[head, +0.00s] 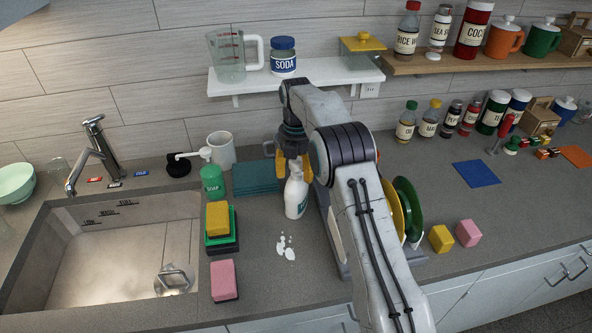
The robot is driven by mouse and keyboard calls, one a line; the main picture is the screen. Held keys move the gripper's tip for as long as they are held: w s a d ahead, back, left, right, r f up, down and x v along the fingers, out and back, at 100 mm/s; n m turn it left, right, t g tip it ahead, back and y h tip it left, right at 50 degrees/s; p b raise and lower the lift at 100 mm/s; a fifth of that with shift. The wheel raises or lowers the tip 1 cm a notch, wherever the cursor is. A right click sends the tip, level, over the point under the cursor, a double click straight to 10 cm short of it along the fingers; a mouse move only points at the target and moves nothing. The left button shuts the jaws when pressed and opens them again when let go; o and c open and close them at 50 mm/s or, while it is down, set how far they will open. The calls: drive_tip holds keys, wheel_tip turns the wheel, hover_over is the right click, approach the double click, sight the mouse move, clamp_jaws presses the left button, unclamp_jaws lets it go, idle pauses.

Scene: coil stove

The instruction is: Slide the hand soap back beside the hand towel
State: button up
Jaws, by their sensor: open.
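A white pump bottle (295,197) stands upright on the counter, right of the folded teal towel (255,181); its small label is hard to read. I cannot tell for sure which bottle is the hand soap. My gripper (294,168) points down with its yellow fingers open, at the top of the white bottle. The fingers appear on either side of its neck; contact is unclear. My arm hides part of the counter behind.
White spills (286,248) lie in front of the white bottle. Stacked sponges (218,222) and a pink sponge (223,278) sit by the sink (110,255). A white mug (221,150) stands behind. A rack with plates (408,208) is right of my arm. A shelf (335,86) hangs above.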

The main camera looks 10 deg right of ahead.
drive_tip(key=shift+r, duration=3.7)
drive_tip(key=shift+r, duration=0.25)
drive_tip(key=s+d+r+m+t+b, duration=0.1)
drive_tip(key=s+r+m, duration=0.5)
drive_tip(key=s, duration=0.2)
drive_tip(key=s+d+r+m+t, duration=0.1)
drive_tip(key=s+d+r+m, duration=0.1)
drive_tip(key=s+r+m, duration=0.5)
drive_tip(key=s+f+m+t, duration=0.1)
drive_tip(key=s+f+m, duration=0.2)
drive_tip(key=s, duration=0.4)
drive_tip(key=s+f+m+t+b, duration=0.1)
drive_tip(key=s+f+m, duration=0.2)
drive_tip(key=s+m, duration=0.2)
drive_tip(key=s+f+m, duration=0.3)
drive_tip(key=s+m, duration=0.1)
drive_tip(key=s, duration=0.7)
drive_tip(key=shift+s+d+t+b, duration=0.2)
drive_tip(key=shift+d+t+b, duration=0.1)
drive_tip(key=shift+d+t, duration=0.1)
